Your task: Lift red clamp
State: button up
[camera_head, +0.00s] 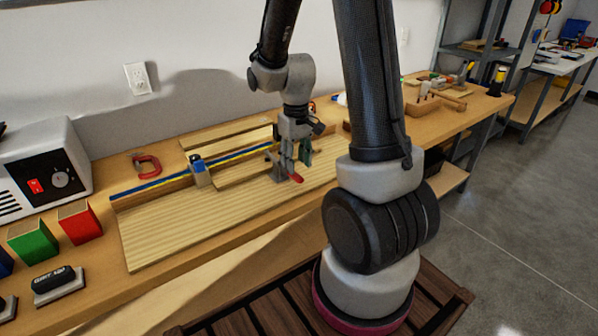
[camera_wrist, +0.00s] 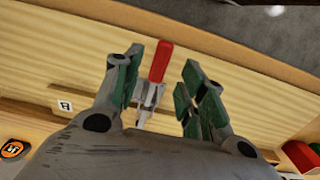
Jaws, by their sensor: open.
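A toggle clamp with a red handle (camera_head: 296,178) is on the pale wooden board (camera_head: 210,222), below my gripper (camera_head: 294,156). In the wrist view, its red handle (camera_wrist: 160,61) and grey metal body (camera_wrist: 148,97) show between the green-padded fingers of my gripper (camera_wrist: 163,62). The fingers are open, with a visible gap on each side of the handle. The clamp's lower end is hidden behind the gripper body. A separate red C-clamp (camera_head: 146,165) lies on the bench at the left, well away from my gripper.
A grey machine (camera_head: 42,163), a green box (camera_head: 34,239) and a red box (camera_head: 80,222) stand at left. Wooden items (camera_head: 424,102) sit at far right.

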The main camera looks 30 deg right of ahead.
aim_at(296, 175)
notch_tip(296, 175, down, 4)
jog(key=shift+f, duration=0.1)
grip_shut()
